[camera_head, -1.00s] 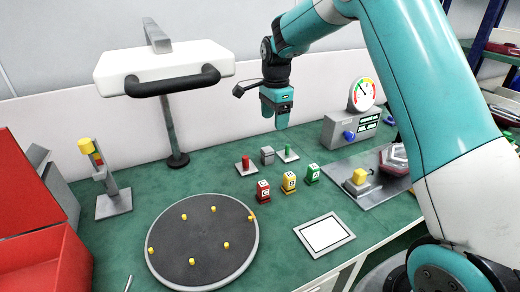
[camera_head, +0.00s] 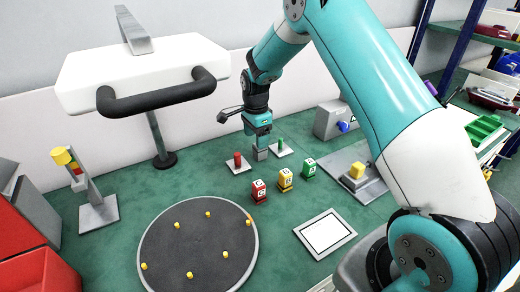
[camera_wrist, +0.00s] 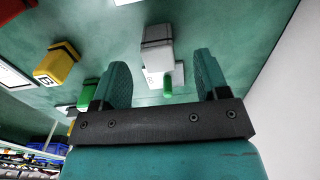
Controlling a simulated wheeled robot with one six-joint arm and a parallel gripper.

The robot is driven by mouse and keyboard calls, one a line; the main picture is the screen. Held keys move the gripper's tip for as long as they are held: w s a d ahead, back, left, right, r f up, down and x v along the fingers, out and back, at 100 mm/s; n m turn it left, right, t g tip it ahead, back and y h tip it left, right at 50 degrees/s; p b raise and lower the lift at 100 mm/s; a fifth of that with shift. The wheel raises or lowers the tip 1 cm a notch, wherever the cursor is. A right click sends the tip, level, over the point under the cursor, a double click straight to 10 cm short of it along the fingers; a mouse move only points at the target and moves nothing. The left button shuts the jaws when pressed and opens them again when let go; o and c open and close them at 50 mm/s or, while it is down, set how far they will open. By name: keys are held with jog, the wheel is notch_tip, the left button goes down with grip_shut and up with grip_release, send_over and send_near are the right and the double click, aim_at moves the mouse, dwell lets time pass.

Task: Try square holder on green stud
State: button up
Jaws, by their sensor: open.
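The square holder, a small grey block (camera_head: 261,154), stands on the green bench between the red stud and the green stud. The green stud (camera_head: 280,143) rises from a small pale plate. My gripper (camera_head: 258,143) is open, pointing down just above the holder, with nothing held. In the wrist view the holder (camera_wrist: 157,42) lies ahead of the gap between my fingers (camera_wrist: 161,72). The green stud (camera_wrist: 167,86) shows behind the holder, also between the fingers in the picture. I cannot tell whether the fingertips reach down beside the holder.
The red stud (camera_head: 237,158) on its plate stands left of the holder. Red (camera_head: 258,191), yellow (camera_head: 285,180) and green (camera_head: 309,168) marked blocks stand in front. A dark round turntable (camera_head: 198,250) with yellow pegs and a white-screened tablet (camera_head: 325,233) lie nearer.

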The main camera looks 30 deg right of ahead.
aim_at(260, 151)
jog(key=shift+s+d+f+p, duration=0.1)
jog(key=shift+d+f+p, duration=0.1)
jog(key=shift+f, duration=0.8)
jog(key=shift+d+f+p, duration=0.15)
jog(key=shift+f, duration=0.8)
jog(key=shift+s+d+f+p, duration=0.1)
jog(key=shift+d+f+p, duration=0.1)
jog(key=shift+f, duration=0.8)
jog(key=c, duration=1)
